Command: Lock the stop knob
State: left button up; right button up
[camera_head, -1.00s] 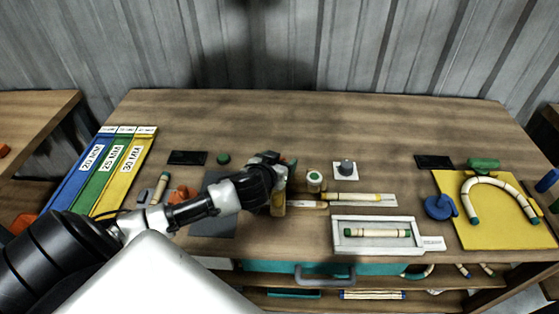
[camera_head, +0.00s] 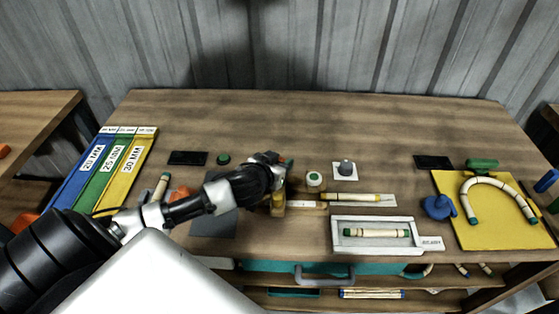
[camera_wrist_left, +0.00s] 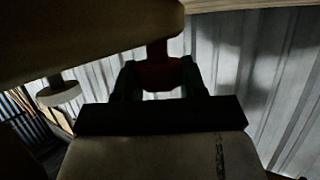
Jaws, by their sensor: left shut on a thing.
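A dark red knob (camera_wrist_left: 160,74) sits between the two dark fingers of my left gripper (camera_wrist_left: 160,82) in the left wrist view, and I take it as the stop knob. The fingers are shut on it. In the head view my left gripper (camera_head: 276,163) is over the wooden fixture (camera_head: 278,207) at the middle of the bench. The gripper and wrist hide most of the knob there, and its turn angle cannot be told. My right gripper is not in view.
Right of the gripper are a green-topped button (camera_head: 314,179), a grey dial on a white plate (camera_head: 346,168), and a white tray (camera_head: 340,244) holding a rattan piece. A yellow board (camera_head: 490,235) with a bent rattan piece is farther right.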

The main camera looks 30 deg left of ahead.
pick_arm(q)
jog(key=m+h, duration=0.1)
jog(key=m+h+p, duration=0.2)
jog(key=shift+a+r+h, duration=0.15)
jog(key=shift+r+h, duration=0.1)
jog(key=shift+h, duration=0.15)
jog(key=m+g+h+p, duration=0.1)
jog(key=m+h+p, duration=0.1)
jog(key=m+h, duration=0.1)
jog(key=shift+w+m+h, duration=0.15)
jog(key=shift+m+h, duration=0.15)
jog(key=m+g+h+p, duration=0.1)
jog(key=m+g+h, duration=0.2)
jog(key=shift+m+h+p, duration=0.3)
jog(key=shift+m+p, duration=0.05)
jog(key=shift+m, duration=0.05)
jog(key=shift+f+m+g+h, duration=0.2)
jog(key=shift+m+g+h, duration=0.4)
jog(key=shift+m+g, duration=0.25)
jog(key=shift+m+g+b, duration=0.3)
jog(key=shift+m+g, duration=0.15)
jog(key=m+g+h+b, duration=0.2)
jog(key=m+g, duration=0.1)
jog(key=shift+f+g, duration=0.1)
jog(key=shift+g, duration=0.2)
jog(key=shift+m+g+b, duration=0.5)
jog(key=shift+b, duration=0.05)
